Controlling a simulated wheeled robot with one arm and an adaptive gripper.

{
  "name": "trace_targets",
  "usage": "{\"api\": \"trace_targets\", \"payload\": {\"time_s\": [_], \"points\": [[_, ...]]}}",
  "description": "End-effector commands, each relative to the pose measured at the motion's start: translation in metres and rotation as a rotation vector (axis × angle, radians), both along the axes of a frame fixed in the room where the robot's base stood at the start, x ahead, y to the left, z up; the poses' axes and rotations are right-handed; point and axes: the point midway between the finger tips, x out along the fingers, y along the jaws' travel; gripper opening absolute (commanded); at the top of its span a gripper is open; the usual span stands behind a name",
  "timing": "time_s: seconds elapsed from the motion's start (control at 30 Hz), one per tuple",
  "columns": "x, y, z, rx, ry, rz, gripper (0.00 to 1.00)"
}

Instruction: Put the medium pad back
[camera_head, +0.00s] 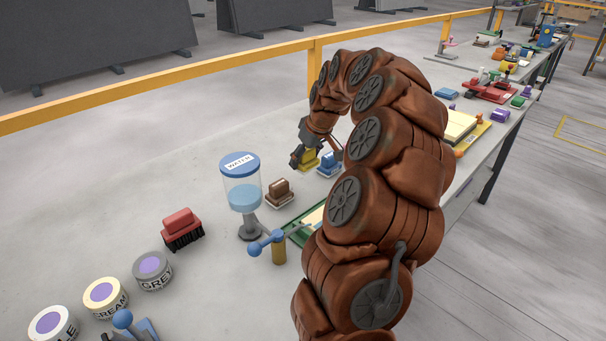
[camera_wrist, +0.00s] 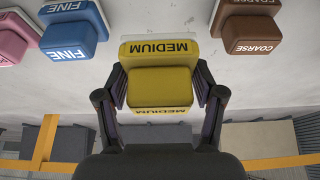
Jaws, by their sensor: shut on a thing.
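The medium pad (camera_wrist: 160,83) is yellow, with MEDIUM lettered on its block and base. My gripper (camera_wrist: 160,98) is shut on it, with one dark finger on each side in the wrist view. In the head view my gripper (camera_head: 303,158) is at the far side of the slab, with the yellow pad (camera_head: 309,161) partly hidden by it. The pad is between the brown coarse pad (camera_wrist: 250,30) and the blue fine pad (camera_wrist: 70,30). I cannot tell whether it touches the slab.
A pink pad (camera_wrist: 14,38) is beyond the fine pad. In the head view, the coarse pad (camera_head: 279,192) and fine pad (camera_head: 329,165) flank my gripper. A water container (camera_head: 241,182), a red brush (camera_head: 181,228) and several labelled tins (camera_head: 152,271) stand nearer. A yellow rail (camera_head: 200,72) runs behind.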

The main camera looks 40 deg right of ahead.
Motion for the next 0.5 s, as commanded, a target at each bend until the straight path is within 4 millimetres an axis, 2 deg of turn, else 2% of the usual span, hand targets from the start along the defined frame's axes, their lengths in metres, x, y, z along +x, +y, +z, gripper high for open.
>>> {"api": "trace_targets", "payload": {"time_s": [0.1,0.27,0.5], "points": [[0.0,0.0,-0.015,0.0,0.0,0.0,0.12],[-0.001,0.0,-0.026,0.0,0.0,-0.001,0.12],[-0.001,0.001,-0.057,0.003,0.001,0.0,0.12]]}}
